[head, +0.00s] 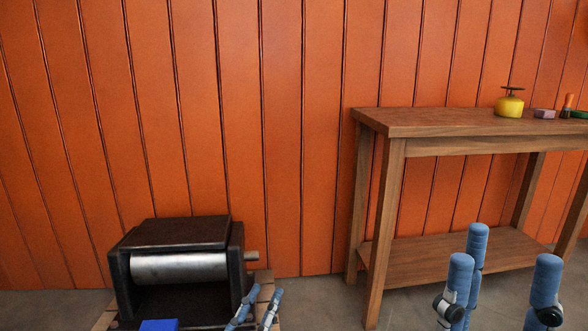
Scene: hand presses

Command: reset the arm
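A dark press (182,234) with a silver roller (178,267) across its front stands at the lower left. A short shaft (251,256) sticks out of its right side. Blue arm links (460,273) with dark joints rise from the bottom edge at the lower right. Slim blue-and-grey rod-like pieces (271,308) show at the bottom, just right of the press; I cannot tell what they belong to. Neither of my grippers can be made out, so their state and any hold are hidden.
A wooden table (455,123) with a lower shelf stands at the right. A blue piece (158,325) shows at the bottom left. An orange plank wall (295,130) closes the back.

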